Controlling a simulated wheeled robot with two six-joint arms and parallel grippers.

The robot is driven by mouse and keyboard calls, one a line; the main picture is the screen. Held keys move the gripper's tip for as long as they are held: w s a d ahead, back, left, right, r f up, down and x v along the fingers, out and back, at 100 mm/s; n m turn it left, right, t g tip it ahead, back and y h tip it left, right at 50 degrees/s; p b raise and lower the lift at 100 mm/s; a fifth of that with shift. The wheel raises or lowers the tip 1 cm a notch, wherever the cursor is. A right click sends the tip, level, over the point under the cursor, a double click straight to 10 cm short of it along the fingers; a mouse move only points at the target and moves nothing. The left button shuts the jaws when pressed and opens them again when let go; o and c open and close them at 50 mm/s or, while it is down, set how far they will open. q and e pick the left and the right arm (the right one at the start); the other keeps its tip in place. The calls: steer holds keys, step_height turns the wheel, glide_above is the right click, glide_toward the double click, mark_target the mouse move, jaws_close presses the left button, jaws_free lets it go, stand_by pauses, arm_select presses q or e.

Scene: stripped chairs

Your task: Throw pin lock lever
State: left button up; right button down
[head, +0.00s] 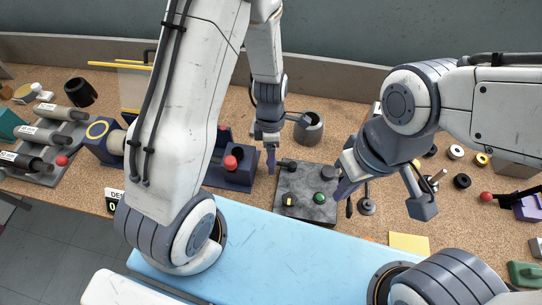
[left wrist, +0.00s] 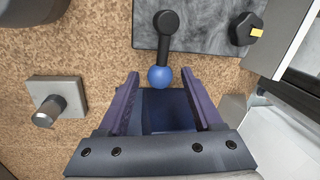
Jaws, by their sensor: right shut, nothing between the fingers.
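A dark grey control panel (head: 320,208) lies on the cork bench, and its edge shows in the left wrist view (left wrist: 200,42). A black lever (left wrist: 168,32) with a blue ball end (left wrist: 160,77) reaches off the panel's edge. In the head view the lever (head: 288,164) is at the panel's upper left, its ball not clear there. My left gripper (head: 270,160) points down beside it. In the left wrist view this gripper (left wrist: 160,80) is open, with the ball between its fingertips. My right gripper (head: 344,190) is shut and empty at the panel's right edge.
The panel also has a yellow-marked knob (head: 289,201) and a green button (head: 319,198). A red-knobbed blue block (head: 232,174) stands left, a dark cup (head: 309,130) behind. A plate with a metal peg (left wrist: 57,92) is close to my left gripper.

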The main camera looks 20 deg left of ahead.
arm_select(q)
step_height(320, 180, up, 10)
steer(key=w, duration=0.2)
steer(key=shift+a+r, duration=0.15)
steer(key=shift+a, duration=0.2)
stand_by(0.6)
steer(key=s+d+r+m, duration=0.2)
steer(key=s+m, duration=0.3)
steer(key=m, duration=0.4)
steer(key=s+d+r+m+t, duration=0.1)
steer(key=s+d+r+m, duration=0.2)
steer(key=m, duration=0.7)
steer(key=s+d+r+m+t, duration=0.1)
steer(key=s+d+r+m, duration=0.2)
steer(key=s+r+m, duration=0.2)
steer(key=s+m, duration=0.3)
steer(key=m, duration=0.2)
steer(key=shift+d+r, duration=0.25)
steer(key=shift+r, duration=0.05)
